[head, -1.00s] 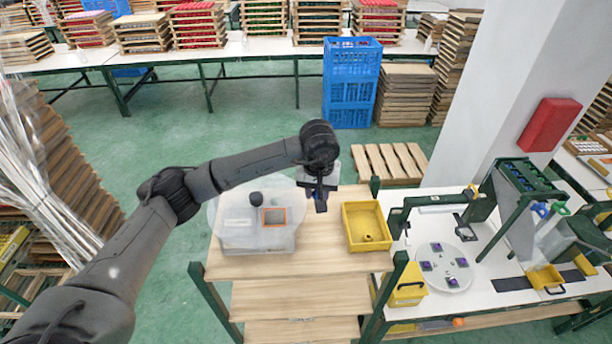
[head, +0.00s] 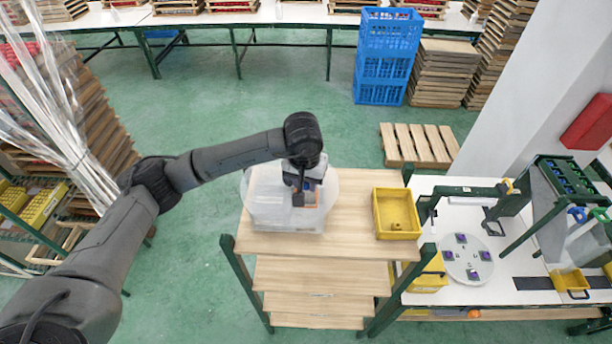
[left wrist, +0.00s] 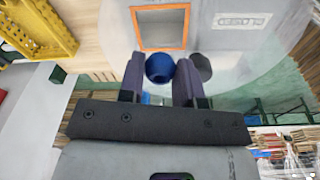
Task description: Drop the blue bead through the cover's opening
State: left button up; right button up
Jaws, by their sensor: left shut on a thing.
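My left gripper (head: 298,197) is over the translucent round cover (head: 328,186) on a clear box (head: 285,219). In the left wrist view its two fingers (left wrist: 160,82) are shut on the round blue bead (left wrist: 159,68). The cover's square opening, edged in orange (left wrist: 160,47), lies just ahead of the bead in that view. The bead appears beside the opening's near edge there; its height above the cover is hard to tell. A dark knob (left wrist: 203,67) shows right of the right finger. In the head view the gripper hides most of the opening. My right gripper is not in view.
A yellow bin (head: 396,214) stands right of the box on the wooden table (head: 345,235). It also shows in the left wrist view (left wrist: 40,35). A white workbench with a round plate (head: 466,259) and green frames stands further right. The wood between box and bin is clear.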

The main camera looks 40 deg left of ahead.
pick_arm(q)
jog(key=shift+f+b, duration=0.65)
jog(key=shift+f, duration=1.3)
jog(key=o, duration=1)
jog(key=shift+c, duration=0.2)
notch_tip(320, 180, up, 14)
jog(key=s+b, duration=0.1)
jog(key=b, duration=0.2)
jog(key=shift+s+d+b, duration=0.25)
jog(key=shift+d+b, duration=0.1)
jog(key=shift+f, duration=0.15)
